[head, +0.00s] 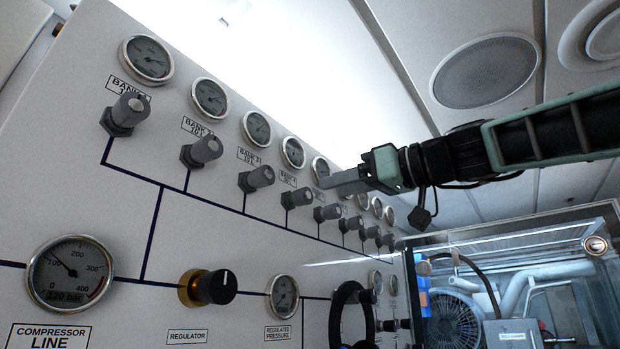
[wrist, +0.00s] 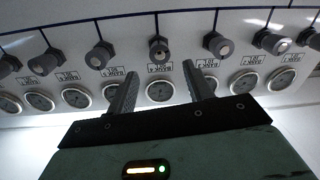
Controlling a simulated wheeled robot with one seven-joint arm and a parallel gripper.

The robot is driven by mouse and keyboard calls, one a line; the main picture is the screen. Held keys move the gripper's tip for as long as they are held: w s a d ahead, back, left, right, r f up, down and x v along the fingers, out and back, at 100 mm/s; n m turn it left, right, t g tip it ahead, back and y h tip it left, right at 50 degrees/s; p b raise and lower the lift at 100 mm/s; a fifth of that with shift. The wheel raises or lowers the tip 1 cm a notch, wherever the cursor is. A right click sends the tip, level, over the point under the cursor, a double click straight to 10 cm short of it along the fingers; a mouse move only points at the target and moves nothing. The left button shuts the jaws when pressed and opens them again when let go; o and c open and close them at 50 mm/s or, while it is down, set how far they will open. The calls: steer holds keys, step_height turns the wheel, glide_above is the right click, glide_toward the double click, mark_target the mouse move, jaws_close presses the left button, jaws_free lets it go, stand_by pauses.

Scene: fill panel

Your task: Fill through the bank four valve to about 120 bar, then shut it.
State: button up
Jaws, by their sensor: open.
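The bank four valve is a grey knob (head: 297,198) on the white panel, below its round gauge (head: 293,152). In the wrist view, upside down, the bank four knob (wrist: 158,48) sits near the middle, beyond my fingertips, with its gauge (wrist: 160,92) between the fingers. My gripper (head: 324,183) is open and empty in front of the panel; in the wrist view its two fingers (wrist: 160,68) stand apart, not around the knob. The compressor line gauge (head: 70,275) at lower left has a display that appears to read 120 bar. The bank four needle is too small to read.
Similar knobs stand close on both sides, including bank three (head: 257,179) and bank two (head: 202,152). A regulator knob (head: 208,287), a regulated pressure gauge (head: 283,297) and a black hose (head: 338,318) are lower. A clear-walled cabinet (head: 510,270) stands right.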

mark_target(308, 194)
steer(key=p+x, duration=0.3)
steer(key=x, duration=0.3)
steer(key=shift+r, duration=0.15)
steer(key=shift+w+a+p, duration=0.3)
steer(key=shift+w+a, duration=0.1)
steer(key=shift+a, duration=0.1)
steer(key=c, duration=1)
